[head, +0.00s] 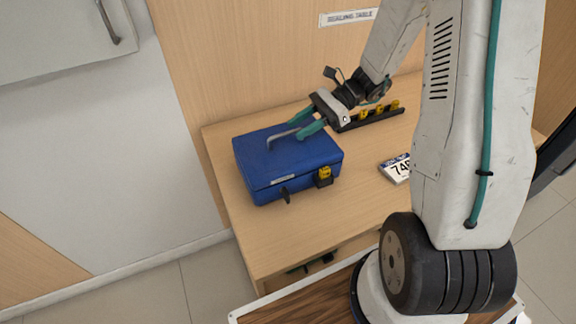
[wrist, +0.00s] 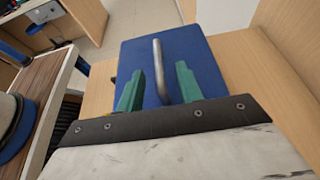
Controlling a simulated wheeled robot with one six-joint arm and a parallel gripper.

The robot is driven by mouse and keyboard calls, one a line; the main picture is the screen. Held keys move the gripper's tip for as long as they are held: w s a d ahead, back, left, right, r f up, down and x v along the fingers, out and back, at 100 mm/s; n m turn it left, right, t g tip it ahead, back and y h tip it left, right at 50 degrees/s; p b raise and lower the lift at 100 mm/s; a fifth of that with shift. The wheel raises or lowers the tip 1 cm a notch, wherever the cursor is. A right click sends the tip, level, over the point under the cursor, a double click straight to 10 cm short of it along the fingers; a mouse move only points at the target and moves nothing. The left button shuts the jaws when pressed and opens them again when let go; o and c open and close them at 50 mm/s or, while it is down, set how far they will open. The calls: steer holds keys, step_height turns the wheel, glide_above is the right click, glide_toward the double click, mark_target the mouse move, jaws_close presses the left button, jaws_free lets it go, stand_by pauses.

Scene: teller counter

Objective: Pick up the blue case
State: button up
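The blue case (head: 287,163) lies flat on the wooden table, with a grey metal handle (head: 284,139) on its top. A dark latch and a yellow-and-black piece show on its front side. My gripper (head: 303,127) is over the right part of the case top, at the handle's right end. In the wrist view the blue case (wrist: 205,60) fills the middle. The handle (wrist: 160,70) runs between the two green fingers of my gripper (wrist: 158,82). The fingers are apart, with a visible gap to the handle on the right side.
The wooden table (head: 245,235) has bare room in front of the case. A black rack with yellow pieces (head: 368,117) stands behind, right of the case. A white number card (head: 395,168) lies to the right. A wall label (head: 348,17) hangs above the table.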

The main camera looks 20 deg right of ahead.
mark_target(287, 134)
steer(key=x, duration=0.4)
steer(key=shift+a, duration=0.3)
jaws_close()
stand_by(1.1)
